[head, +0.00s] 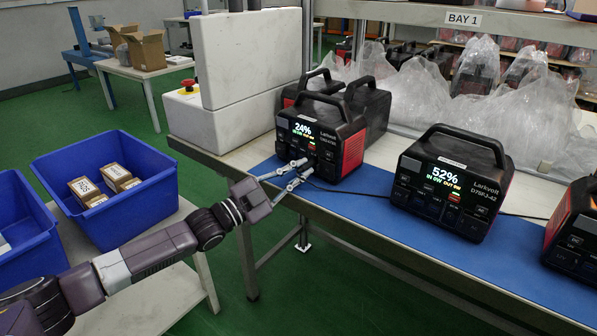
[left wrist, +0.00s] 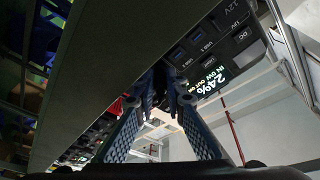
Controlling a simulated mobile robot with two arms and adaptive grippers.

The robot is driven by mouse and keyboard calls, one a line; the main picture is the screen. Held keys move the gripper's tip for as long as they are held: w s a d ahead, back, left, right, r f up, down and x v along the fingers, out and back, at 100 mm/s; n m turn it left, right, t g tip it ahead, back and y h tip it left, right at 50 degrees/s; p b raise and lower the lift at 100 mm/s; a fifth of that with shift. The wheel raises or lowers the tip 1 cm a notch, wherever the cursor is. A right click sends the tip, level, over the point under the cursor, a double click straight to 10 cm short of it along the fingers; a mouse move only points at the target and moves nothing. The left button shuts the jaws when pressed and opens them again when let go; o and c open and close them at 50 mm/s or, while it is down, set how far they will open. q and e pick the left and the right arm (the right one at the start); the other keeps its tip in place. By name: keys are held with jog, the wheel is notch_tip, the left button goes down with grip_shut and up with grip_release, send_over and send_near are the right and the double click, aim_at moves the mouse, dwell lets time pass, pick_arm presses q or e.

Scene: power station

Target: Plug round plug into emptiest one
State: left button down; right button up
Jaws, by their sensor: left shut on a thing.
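A black and red power station (head: 338,149) on the blue mat reads 24%. A second one (head: 472,156) to its right reads 52%. My left gripper (head: 303,169) is at the lower front of the 24% station. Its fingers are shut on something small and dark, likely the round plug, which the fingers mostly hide. A black cable (head: 335,190) runs from near the fingertips to the right along the mat. In the left wrist view, the fingertips (left wrist: 164,88) meet close to the front panel of the 24% station (left wrist: 212,38). Whether the plug is in a socket cannot be told.
A third station (head: 575,235) is cut off at the right edge. More stations (head: 372,102) stand behind the 24% one. Clear plastic bags (head: 480,100) lie behind. A white box (head: 245,60) stands to the left. Blue bins (head: 95,205) stand beside my left arm.

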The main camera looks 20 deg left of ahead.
pick_arm(q)
jog(key=c, duration=1.9)
grip_release()
jog(key=v, duration=1.2)
